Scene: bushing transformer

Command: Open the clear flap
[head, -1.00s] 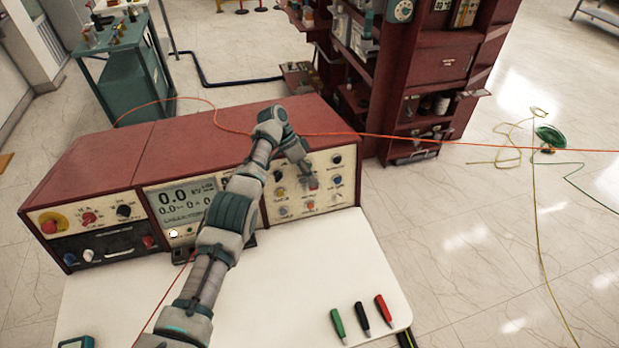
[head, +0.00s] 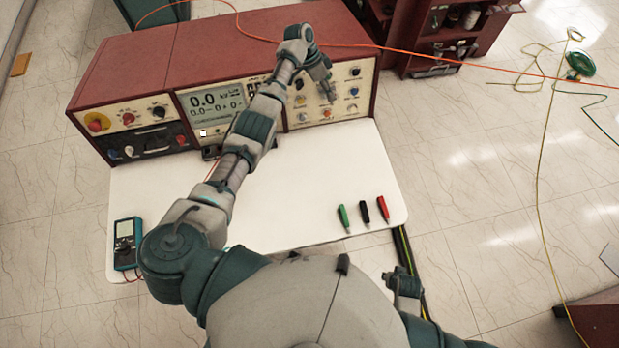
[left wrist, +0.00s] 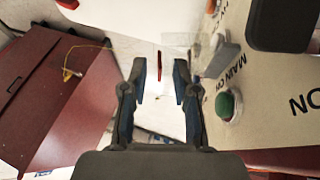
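The clear flap seems to be the faint see-through piece (left wrist: 182,40) in the left wrist view. It stands out from the cream panel beside a grey knob, and its outline is hard to make out. In the head view I cannot pick it out. My left gripper (head: 327,92) is at the right part of the red console's front panel (head: 345,108). In the left wrist view its two fingers (left wrist: 161,82) are apart with nothing between them, just below the flap. A dark part of my right arm (head: 405,285) shows low in the head view; its fingers are unclear.
A green button (left wrist: 228,104) is on the panel right of the fingers. The white tabletop (head: 300,190) holds green, black and red probes (head: 364,211) and a teal meter (head: 127,242). An orange cable (head: 430,56) crosses above the console.

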